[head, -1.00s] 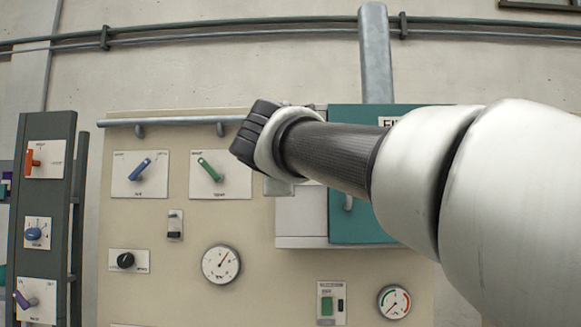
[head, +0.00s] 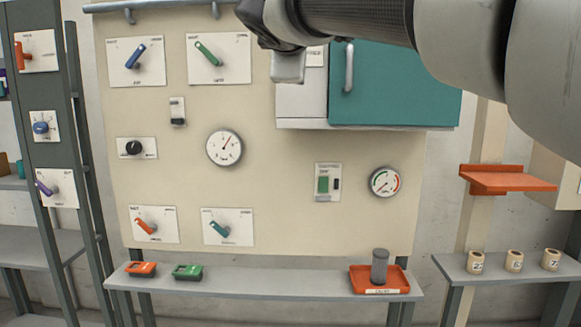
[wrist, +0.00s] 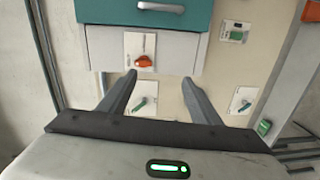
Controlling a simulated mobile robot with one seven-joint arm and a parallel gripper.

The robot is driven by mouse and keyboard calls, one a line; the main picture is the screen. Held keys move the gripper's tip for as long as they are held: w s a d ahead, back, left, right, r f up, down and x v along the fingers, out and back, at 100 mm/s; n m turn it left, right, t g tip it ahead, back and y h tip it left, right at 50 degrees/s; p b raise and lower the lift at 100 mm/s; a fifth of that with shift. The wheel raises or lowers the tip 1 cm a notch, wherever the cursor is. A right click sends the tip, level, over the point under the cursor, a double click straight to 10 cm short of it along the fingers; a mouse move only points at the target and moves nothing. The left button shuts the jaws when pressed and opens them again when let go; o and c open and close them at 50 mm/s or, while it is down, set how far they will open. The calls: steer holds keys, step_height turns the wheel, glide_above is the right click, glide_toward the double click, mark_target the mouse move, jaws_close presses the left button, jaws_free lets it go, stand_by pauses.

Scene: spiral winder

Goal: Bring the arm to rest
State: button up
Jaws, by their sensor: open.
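My arm reaches in from the right at the top of the head view. My gripper (head: 266,24) shows there only in part, cut by the top edge, in front of the panel near the left side of the teal cabinet (head: 395,85). In the wrist view my gripper (wrist: 158,80) has its two fingers spread apart, with nothing between them that it holds. Beyond the fingers are a white box front (wrist: 105,52) and a plate with an orange-red knob (wrist: 144,63).
The beige panel (head: 275,190) carries several switches and gauges. Below it, a grey shelf (head: 250,287) bears an orange device (head: 141,269), a green device (head: 187,272) and an orange tray (head: 362,287) with a grey cylinder (head: 379,266). An orange ledge (head: 505,181) juts out at right.

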steer(key=s+d+f+m+g, duration=0.35)
steer(key=s+d+f, duration=0.2)
steer(key=f, duration=0.45)
steer(key=s+d+f+m+g, duration=0.2)
steer(key=s+d+f+m, duration=0.2)
steer(key=s+f, duration=0.45)
steer(key=s+d+f+m+g, duration=0.3)
steer(key=s+d+f+m, duration=0.15)
steer(key=f, duration=0.65)
steer(key=s+f+m+g+y, duration=0.1)
steer(key=s+f+m+g, duration=0.2)
steer(key=s+f, duration=0.7)
step_height(320, 180, down, 2)
steer(key=shift+a+m+p, duration=0.3)
steer(key=shift+a+m, duration=0.1)
steer(key=shift+m, duration=0.3)
